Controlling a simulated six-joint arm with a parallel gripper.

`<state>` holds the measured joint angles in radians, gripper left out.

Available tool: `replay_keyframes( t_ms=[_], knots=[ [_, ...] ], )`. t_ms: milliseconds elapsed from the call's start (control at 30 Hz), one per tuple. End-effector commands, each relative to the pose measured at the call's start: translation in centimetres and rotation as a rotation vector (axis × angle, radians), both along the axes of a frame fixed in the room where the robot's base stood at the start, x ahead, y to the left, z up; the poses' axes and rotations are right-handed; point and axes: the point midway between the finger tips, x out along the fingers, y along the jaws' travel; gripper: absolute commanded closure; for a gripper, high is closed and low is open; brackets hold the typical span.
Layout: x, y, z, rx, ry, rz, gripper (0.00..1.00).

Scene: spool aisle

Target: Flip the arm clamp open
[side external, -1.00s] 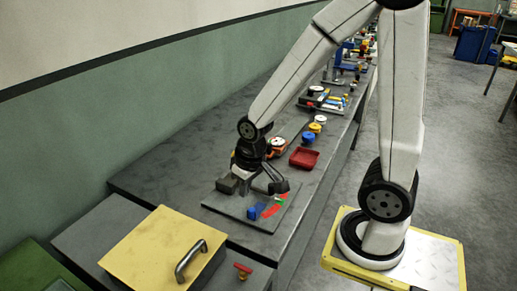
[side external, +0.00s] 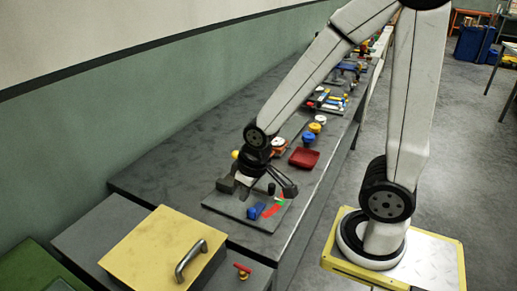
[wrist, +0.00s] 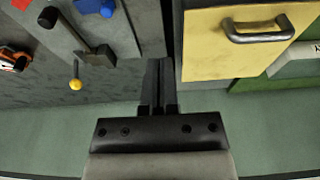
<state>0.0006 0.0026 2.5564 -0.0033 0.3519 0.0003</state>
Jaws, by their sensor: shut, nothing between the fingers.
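The arm clamp (wrist: 82,46) is on a grey plate (wrist: 122,28) in the wrist view. Its dark arm runs from a grey block to a black knob (wrist: 48,17) and looks laid down over the plate. A yellow ball (wrist: 75,85) on a short stem sticks out on the wall side. In the side view, the clamp's block (side external: 226,185) stands at the left of the plate (side external: 235,206), and my wrist hides part of the clamp. My gripper (wrist: 158,66) is shut and empty, to the right of the clamp in the wrist view, with no contact visible.
A blue block (side external: 255,211) and red and green patches are on the plate. A yellow box (side external: 160,250) with a metal handle stands nearer the camera. A red tray (side external: 304,157) and several spools lie farther along the bench. The wall runs along the left.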

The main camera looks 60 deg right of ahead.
Motion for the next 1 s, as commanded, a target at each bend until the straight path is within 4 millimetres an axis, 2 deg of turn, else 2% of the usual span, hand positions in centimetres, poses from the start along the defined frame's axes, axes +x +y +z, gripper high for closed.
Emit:
replay_keyframes(
  t_ms=[167,367,567,800,1000],
  knots=[
    [0.9,-0.4,0.0,-0.016,0.009,0.012,1.0],
    [3.4,-1.8,0.1,-0.063,0.037,0.046,1.0],
    [7.0,-4.2,0.1,-0.147,0.079,0.09,1.0],
    [11.5,-8.1,-0.2,-0.268,0.133,0.134,1.0],
    [14.3,-11.2,-0.4,-0.361,0.172,0.155,1.0]
  ],
)
